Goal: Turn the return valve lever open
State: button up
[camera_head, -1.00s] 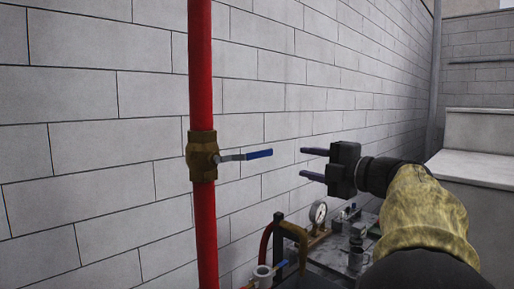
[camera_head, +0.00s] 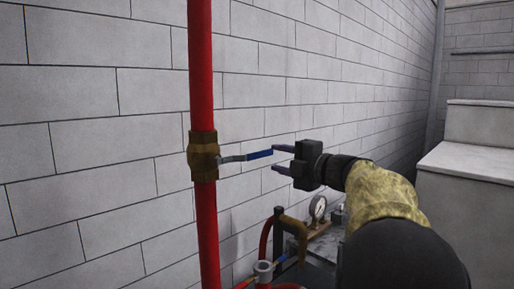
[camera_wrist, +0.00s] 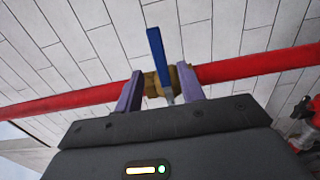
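The return valve (camera_head: 203,156) is a brass body on a vertical red pipe (camera_head: 202,70). Its lever (camera_head: 258,155) has a blue handle and points right, across the pipe, in the head view. My gripper (camera_head: 279,159) is open just right of the handle's end, its two fingers pointing left at it. The upper finger looks close to the handle tip; I cannot tell whether they touch. In the wrist view the blue handle (camera_wrist: 155,48) stands between the two purple-grey fingers (camera_wrist: 158,92), apart from both, with the brass valve (camera_wrist: 182,80) behind.
A light block wall (camera_head: 110,150) stands behind the pipe. Below are a pressure gauge (camera_head: 318,207), a brass elbow (camera_head: 294,226) and other pump fittings. A pale concrete block (camera_head: 470,165) stands at the right.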

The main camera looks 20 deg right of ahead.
aim_at(263, 155)
jog(key=p+x, duration=0.3)
jog(key=x, duration=0.5)
jog(key=shift+w+a, duration=0.15)
jog(key=shift+w, duration=0.2)
grip_shut()
